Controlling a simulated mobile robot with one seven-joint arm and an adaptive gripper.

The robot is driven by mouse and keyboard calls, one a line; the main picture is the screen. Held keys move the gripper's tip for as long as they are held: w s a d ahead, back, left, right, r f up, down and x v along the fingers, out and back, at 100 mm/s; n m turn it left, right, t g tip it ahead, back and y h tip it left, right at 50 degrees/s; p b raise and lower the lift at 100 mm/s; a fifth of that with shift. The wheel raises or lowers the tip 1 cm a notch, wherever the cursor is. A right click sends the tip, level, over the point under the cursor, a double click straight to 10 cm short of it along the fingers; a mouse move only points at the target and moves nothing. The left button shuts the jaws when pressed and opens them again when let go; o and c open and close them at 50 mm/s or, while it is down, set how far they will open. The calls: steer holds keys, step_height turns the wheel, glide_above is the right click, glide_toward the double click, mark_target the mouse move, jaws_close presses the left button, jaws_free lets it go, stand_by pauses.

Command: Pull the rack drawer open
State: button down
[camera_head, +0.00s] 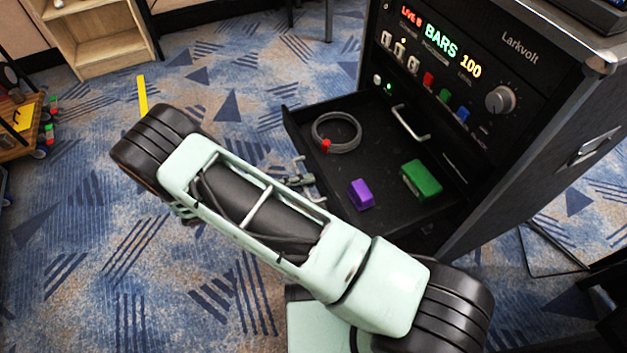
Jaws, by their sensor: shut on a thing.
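The rack drawer (390,205) is a black tray that stands pulled out from the black Larkvolt rack (560,100), with its inside showing. My gripper (308,180) is at the drawer's front edge, partly hidden behind my pale green arm. It is shut on the drawer handle at that edge; the handle itself is mostly hidden. In the drawer lie a grey cable coil (336,132) with a red clip, a purple block (361,194) and a green block (421,180). A silver bar handle (411,123) shows on the rack side behind the drawer.
The rack's panel has lit text, small coloured switches and a round knob (500,99). A wooden shelf (100,40) stands at the back left, and a wooden cart (22,130) is at the far left. A yellow strip (142,95) lies on the carpet.

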steer(key=shift+a, duration=0.1)
steer(key=c, duration=2.3)
jaws_free()
steer(key=shift+c, duration=0.2)
steer(key=v, duration=1.2)
steer(key=shift+a, duration=0.1)
